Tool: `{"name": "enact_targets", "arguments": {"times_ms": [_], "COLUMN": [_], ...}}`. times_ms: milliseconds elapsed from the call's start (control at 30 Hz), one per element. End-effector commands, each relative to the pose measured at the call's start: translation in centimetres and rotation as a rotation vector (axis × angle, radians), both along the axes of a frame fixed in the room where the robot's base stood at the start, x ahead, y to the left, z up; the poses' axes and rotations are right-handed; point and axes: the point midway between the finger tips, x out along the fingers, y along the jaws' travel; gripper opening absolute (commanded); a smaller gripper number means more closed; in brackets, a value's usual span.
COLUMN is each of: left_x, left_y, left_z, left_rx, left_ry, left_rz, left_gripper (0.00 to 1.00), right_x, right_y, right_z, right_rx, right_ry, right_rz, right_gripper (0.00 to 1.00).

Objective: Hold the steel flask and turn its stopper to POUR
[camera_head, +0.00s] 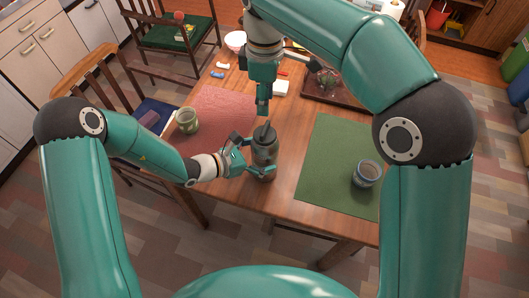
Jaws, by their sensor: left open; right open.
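The steel flask (264,152) stands upright on the wooden table, between the red mat and the green mat. Its dark stopper (265,130) is on top; its setting is too small to read. My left gripper (262,170) is open, with its fingers around the flask's body from the left; I cannot tell whether they touch it. My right gripper (262,106) is open and points down, above and a little behind the stopper, apart from it in the picture.
A green cup (187,121) stands at the left by the red mat (232,108). A grey-blue mug (366,174) stands on the green mat (325,160). A tray (345,98) with a plant, a white bowl (235,41) and small items lie at the back. Chairs stand at the left.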

Motion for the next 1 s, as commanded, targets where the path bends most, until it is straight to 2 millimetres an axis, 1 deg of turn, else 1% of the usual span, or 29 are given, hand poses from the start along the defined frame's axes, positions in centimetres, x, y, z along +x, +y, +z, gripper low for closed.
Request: {"name": "enact_targets", "arguments": {"times_ms": [133,400,433,667,700,767,800,867,900,967,1000], "left_x": [0.37,0.43,0.43,0.43,0.43,0.43,0.43,0.43,0.43,0.43,0.43], "left_y": [-0.71,-0.81,-0.81,-0.81,-0.81,-0.81,-0.81,-0.81,-0.82,-0.82,-0.82], "left_z": [-0.31,-0.36,-0.36,-0.35,-0.34,-0.34,-0.34,-0.34,-0.33,-0.33,-0.33], "left_rx": [0.0,0.0,0.0,0.0,0.0,0.0,0.0,0.0,0.0,0.0,0.0], "left_ry": [0.0,0.0,0.0,0.0,0.0,0.0,0.0,0.0,0.0,0.0,0.0], "left_rz": [-0.001,-0.001,-0.001,-0.001,-0.001,-0.001,-0.001,-0.001,-0.001,-0.001,-0.001], "left_gripper": [1.0,1.0,0.98,0.6,0.53,0.43,0.37,0.27,0.2,0.1,0.1], "right_x": [0.0,0.0,0.0,0.0,0.0,0.0,0.0,-0.01,-0.01,-0.01,-0.01], "right_y": [-0.02,-0.05,-0.05,-0.08,-0.08,-0.08,-0.08,-0.09,-0.09,-0.09,-0.1], "right_z": [0.01,0.01,0.01,0.01,0.01,0.01,0.01,0.01,0.01,0.01,0.01], "right_rx": [0.0,0.0,0.0,0.0,0.0,0.0,0.0,0.0,0.0,0.0,0.0], "right_ry": [0.0,0.0,0.0,0.0,0.0,0.0,0.0,0.0,0.0,0.0,0.0], "right_rz": [0.0,-0.001,-0.001,-0.001,-0.001,-0.002,-0.002,-0.002,-0.002,-0.002,-0.002], "right_gripper": [0.42,0.42,0.42,0.42,0.42,0.42,0.42,0.42,0.42,0.42,0.36]}}
